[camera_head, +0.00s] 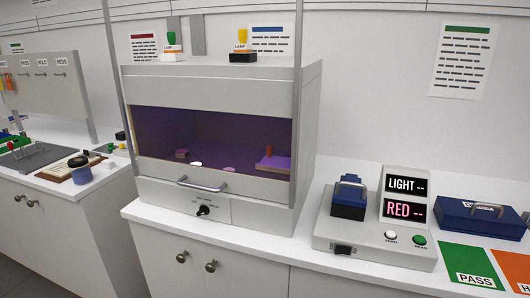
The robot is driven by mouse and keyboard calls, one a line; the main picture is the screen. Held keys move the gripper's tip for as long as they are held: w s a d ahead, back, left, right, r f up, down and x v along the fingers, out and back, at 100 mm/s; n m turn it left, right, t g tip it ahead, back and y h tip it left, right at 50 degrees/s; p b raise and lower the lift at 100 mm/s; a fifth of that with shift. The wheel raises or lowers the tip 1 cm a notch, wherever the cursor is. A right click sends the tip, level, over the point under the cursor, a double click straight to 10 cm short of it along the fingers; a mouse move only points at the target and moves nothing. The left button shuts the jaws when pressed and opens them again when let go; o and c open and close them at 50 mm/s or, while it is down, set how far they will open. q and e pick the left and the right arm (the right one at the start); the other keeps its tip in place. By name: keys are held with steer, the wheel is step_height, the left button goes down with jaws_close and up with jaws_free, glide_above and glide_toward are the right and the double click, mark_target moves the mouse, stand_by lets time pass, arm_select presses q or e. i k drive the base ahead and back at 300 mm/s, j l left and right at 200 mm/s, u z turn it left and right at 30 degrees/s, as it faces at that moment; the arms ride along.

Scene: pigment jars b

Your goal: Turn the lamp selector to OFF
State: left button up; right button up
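The lamp selector (204,211) is a small black knob on the lower front panel of a grey viewing cabinet (215,88). Small markings stand around the knob, too small to read, and I cannot tell which one it points at. The cabinet's inside (225,137) is lit dim violet. Neither of my grippers is in view.
A bar handle (203,184) sits above the knob. Right on the counter are a grey meter (380,247) with LIGHT and RED displays, a blue case (480,217) and a green PASS mat (467,266). The counter strip before the cabinet is clear.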

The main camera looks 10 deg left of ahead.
mark_target(204, 210)
steer(key=i+j+u, duration=0.1)
steer(key=u, duration=0.3)
steer(key=i+u, duration=0.4)
steer(key=k+l, duration=0.05)
steer(key=k, duration=0.05)
